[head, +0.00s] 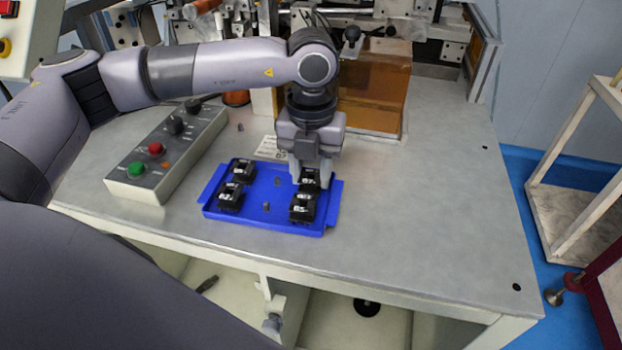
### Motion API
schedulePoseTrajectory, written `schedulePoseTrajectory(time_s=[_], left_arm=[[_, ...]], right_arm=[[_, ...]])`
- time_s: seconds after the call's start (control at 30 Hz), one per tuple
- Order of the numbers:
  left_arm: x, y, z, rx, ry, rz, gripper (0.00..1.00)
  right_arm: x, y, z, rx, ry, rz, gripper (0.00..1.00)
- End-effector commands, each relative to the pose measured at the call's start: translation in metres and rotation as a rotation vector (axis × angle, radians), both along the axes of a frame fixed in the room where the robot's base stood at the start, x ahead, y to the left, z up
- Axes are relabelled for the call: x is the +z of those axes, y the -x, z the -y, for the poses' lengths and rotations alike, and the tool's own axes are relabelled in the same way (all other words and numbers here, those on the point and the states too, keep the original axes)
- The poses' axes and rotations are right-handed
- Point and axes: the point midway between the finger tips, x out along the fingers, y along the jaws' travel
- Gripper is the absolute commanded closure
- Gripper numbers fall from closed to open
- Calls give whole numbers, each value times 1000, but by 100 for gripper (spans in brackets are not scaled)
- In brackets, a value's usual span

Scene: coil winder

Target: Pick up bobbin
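Black bobbins sit in a blue tray (255,220) on the grey table. Two are on the tray's left side, a back one (243,170) and a front one (231,196). A front right bobbin (303,207) stands clear of the gripper. My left gripper (311,179) points down over the tray's back right corner, with one finger on each side of the back right bobbin (310,183). The fingers partly hide this bobbin, and I cannot tell whether they touch it. My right gripper is not in view.
A control box (165,155) with green and red buttons stands left of the tray. A brown translucent block (375,90) and the winder machinery stand behind. The table's right side is clear. A white-framed stand (575,160) is beyond its right edge.

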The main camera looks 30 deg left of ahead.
Motion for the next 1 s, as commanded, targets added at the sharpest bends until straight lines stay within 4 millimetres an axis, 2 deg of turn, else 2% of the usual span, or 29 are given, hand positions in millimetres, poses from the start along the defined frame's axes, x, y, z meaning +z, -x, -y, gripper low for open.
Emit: schedulePoseTrajectory(time_s=[0.37,0.57,0.67,1.0], left_arm=[[4,0,0,0,1,1,89],[27,-1,1,0,1,3,89],[48,-1,1,0,2,6,89],[147,0,1,-1,3,5,89]], right_arm=[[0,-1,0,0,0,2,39],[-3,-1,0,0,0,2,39],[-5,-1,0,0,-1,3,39],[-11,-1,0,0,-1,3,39]])
